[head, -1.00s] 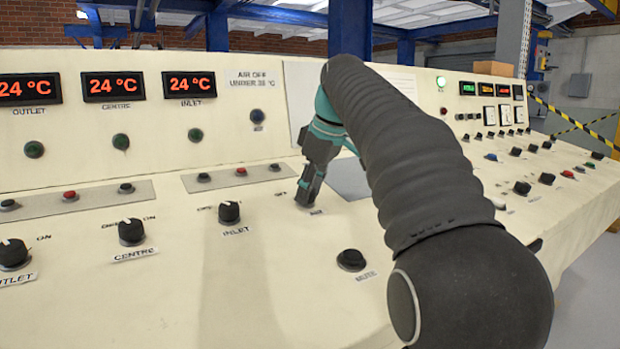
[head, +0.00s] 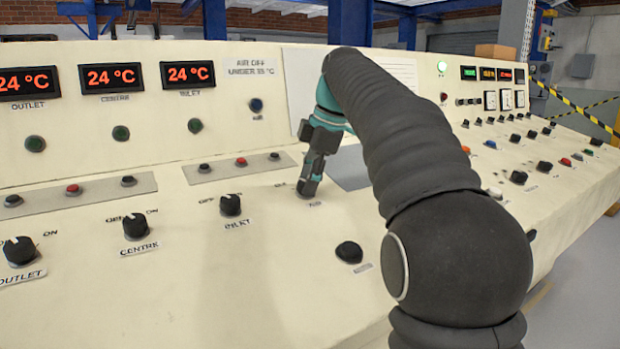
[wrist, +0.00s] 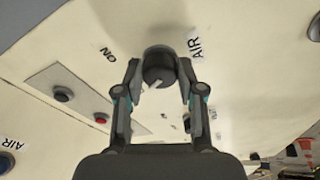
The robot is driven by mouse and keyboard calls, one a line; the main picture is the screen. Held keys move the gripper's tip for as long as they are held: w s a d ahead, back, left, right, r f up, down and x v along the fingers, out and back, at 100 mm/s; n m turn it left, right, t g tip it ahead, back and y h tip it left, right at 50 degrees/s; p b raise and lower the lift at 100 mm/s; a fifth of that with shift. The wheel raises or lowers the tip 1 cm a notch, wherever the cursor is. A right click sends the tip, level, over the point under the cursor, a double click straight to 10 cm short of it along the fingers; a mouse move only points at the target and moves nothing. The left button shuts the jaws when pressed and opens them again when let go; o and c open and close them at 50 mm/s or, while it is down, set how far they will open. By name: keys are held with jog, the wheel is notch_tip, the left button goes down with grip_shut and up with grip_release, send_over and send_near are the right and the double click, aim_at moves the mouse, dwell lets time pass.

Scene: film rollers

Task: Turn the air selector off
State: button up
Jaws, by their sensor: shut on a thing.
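The air selector is a black round knob (wrist: 160,66) with a white pointer mark, in the middle of the wrist view. The mark points down and left there. The AIR label (wrist: 196,44) is beside it and the ON label (wrist: 108,54) lies to its upper left. My gripper (wrist: 160,72) is shut on the knob, one finger on each side. In the head view my gripper (head: 308,190) reaches down to the panel above the AIR label (head: 315,204), and its fingers mostly hide the knob there.
The inlet selector (head: 230,205), centre selector (head: 136,227) and outlet selector (head: 20,251) stand in a row to the left. A black button (head: 349,252) is nearer. Three displays read 24 °C beside a sign (head: 252,66) saying air off under 35 °C. The air lamp (head: 256,105) is blue.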

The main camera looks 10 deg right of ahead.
dwell(0.5)
jog(key=o, duration=1.1)
jog(key=shift+o, duration=0.2)
jog(key=v, duration=0.7)
jog(key=shift+r, duration=0.25)
